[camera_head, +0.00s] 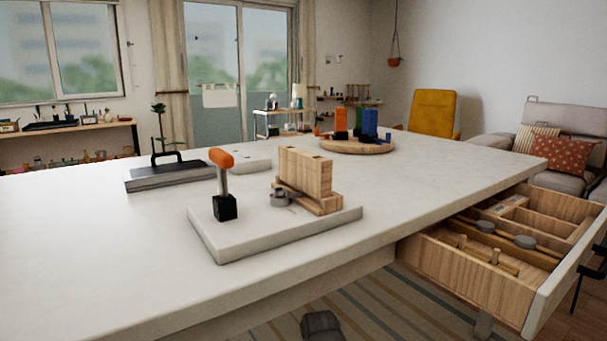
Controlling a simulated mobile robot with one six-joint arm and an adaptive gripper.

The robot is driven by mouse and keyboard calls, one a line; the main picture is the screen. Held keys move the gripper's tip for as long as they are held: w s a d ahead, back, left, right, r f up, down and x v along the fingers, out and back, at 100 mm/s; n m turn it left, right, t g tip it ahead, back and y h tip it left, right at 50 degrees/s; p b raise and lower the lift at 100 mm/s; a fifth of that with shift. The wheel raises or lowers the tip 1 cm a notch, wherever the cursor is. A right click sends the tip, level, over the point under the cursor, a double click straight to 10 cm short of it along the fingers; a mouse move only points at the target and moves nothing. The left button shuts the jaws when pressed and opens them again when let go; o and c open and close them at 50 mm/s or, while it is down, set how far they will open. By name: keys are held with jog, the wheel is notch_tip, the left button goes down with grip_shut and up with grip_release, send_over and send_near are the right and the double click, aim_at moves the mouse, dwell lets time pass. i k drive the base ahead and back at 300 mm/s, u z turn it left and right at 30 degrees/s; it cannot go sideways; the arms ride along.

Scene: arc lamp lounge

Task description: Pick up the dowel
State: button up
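Short light wooden pegs (495,255) stand up from a wooden strip in the open drawer (464,283) at the right. They are the most dowel-like things in view, but I cannot tell for sure which one is the dowel. A dark grey part shows at the bottom edge, cut off by the frame. It may be part of my arm. No gripper fingers can be seen, and nothing touches the pegs.
The drawer juts out below the white table (400,213) and also holds grey-headed utensils (524,242). On the table, a pale board (290,232) carries a wooden block (305,172) and an orange-topped lever (222,160). A round wooden tray (355,148) stands farther back.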

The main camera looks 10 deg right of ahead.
aim_at(496, 252)
jog(key=z, duration=1.6)
jog(key=k, duration=0.1)
jog(key=u, duration=0.35)
